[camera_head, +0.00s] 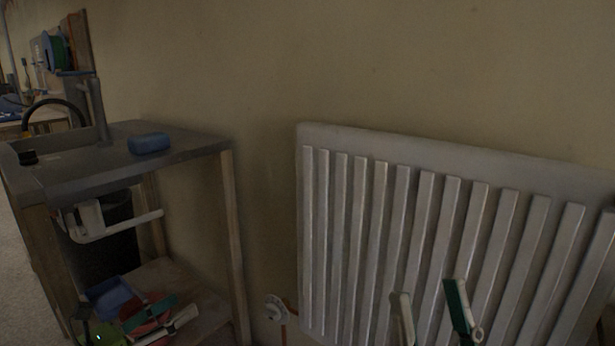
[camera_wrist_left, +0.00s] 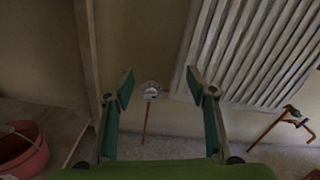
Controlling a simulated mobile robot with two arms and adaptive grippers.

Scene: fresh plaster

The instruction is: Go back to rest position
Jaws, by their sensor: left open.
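My left gripper (camera_head: 186,303) is at the lower left in the head view, in front of the lower shelf of the sink table. In the left wrist view my left gripper (camera_wrist_left: 159,78) has its two teal-lined fingers spread wide with nothing between them. The radiator valve shows in the background between the fingers. My right gripper (camera_head: 432,303) is at the bottom in front of the radiator. Its two fingertips stand apart and no object shows between them; the rest of it is out of frame.
The sink table (camera_head: 190,145) carries a blue block (camera_head: 148,143) and a tap (camera_head: 97,110). A white drain pipe (camera_head: 95,222) hangs below. A red bucket (camera_wrist_left: 25,150) is at left. A white radiator (camera_head: 400,150) fills the right, with a valve (camera_head: 274,308) beside it.

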